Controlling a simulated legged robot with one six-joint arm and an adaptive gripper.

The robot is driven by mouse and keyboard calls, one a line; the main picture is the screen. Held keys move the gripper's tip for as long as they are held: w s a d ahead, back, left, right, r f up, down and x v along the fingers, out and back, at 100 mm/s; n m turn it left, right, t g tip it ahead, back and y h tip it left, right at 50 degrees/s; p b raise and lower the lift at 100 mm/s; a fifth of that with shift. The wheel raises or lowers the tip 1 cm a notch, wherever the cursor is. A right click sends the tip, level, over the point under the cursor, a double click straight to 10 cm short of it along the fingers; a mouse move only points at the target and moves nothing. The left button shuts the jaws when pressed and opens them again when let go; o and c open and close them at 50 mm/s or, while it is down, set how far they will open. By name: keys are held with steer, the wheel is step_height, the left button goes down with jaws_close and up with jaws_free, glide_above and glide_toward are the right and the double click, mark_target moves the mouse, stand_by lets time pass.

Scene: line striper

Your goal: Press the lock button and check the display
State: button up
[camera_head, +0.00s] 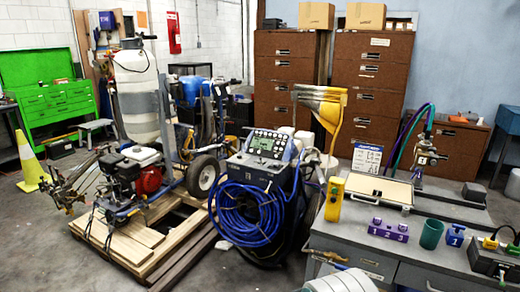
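A dark machine (262,172) stands on the floor near the middle, with a coiled blue hose (245,212) hanging on its front. Its control panel (285,146) is on top and faces me at a slant. A small lit green display (265,143) is on this panel, with small light keys around it. The writing on the display and the key labels are too small to read, so I cannot tell which key is the lock button. My gripper is not clearly in view. A pale rounded shape at the bottom edge may be part of my arm.
A grey workbench (445,225) at right holds a yellow device (334,199), a purple block (388,231) and a green cup (431,234). A wooden pallet (140,255) carries a striping machine (140,170) at left. A yellow cone (29,163) stands far left. Bare floor shows at front left.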

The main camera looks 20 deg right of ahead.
steer(key=shift+c, duration=0.3)
jaws_close()
stand_by(0.8)
